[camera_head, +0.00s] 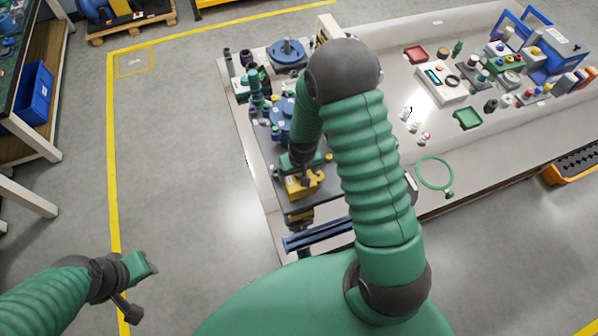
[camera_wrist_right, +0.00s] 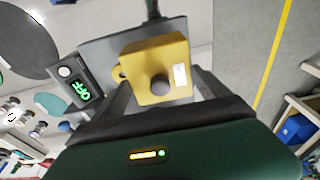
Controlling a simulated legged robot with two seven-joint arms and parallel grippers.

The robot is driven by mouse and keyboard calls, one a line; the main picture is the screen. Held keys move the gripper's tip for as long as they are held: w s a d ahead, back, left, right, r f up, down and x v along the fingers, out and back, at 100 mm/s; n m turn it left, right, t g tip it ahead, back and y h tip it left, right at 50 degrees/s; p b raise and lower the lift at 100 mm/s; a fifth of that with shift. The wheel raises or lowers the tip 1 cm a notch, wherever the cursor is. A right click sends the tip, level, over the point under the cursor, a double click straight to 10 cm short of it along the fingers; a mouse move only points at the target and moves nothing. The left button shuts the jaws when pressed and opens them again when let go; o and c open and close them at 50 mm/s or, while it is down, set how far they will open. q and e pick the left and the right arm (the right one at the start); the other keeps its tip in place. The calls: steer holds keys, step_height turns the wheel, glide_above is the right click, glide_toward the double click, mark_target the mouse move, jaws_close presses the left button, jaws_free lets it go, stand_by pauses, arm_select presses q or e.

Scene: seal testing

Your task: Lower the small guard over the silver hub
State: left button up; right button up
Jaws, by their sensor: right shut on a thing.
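The small guard is a yellow box with a dark round knob and a white label. It shows in the head view (camera_head: 303,184) and large in the right wrist view (camera_wrist_right: 150,60). My right gripper (camera_wrist_right: 162,88) has a finger on each side of it and is shut on it; the gripper also shows in the head view (camera_head: 305,168). The guard is above or on a dark grey plate; I cannot tell whether it touches. I cannot make out the silver hub. My left gripper (camera_head: 138,284) hangs away from the table at lower left, and its jaw opening is unclear.
A blue flanged part (camera_head: 283,118) and dark green fittings stand behind the guard. A small device with a green display (camera_wrist_right: 80,90) lies beside the plate. A green ring (camera_head: 435,173) and a control box (camera_head: 440,82) are farther right. Floor left of the table is clear.

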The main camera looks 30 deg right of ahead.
steer(key=shift+f+b, duration=0.55)
steer(key=shift+f, duration=0.4)
steer(key=shift+d+f+b, duration=0.1)
steer(key=shift+f+b, duration=0.4)
steer(key=shift+f, duration=0.15)
steer(key=shift+f+b, duration=0.6)
steer(key=shift+f, duration=0.4)
stand_by(0.8)
steer(key=o, duration=1.5)
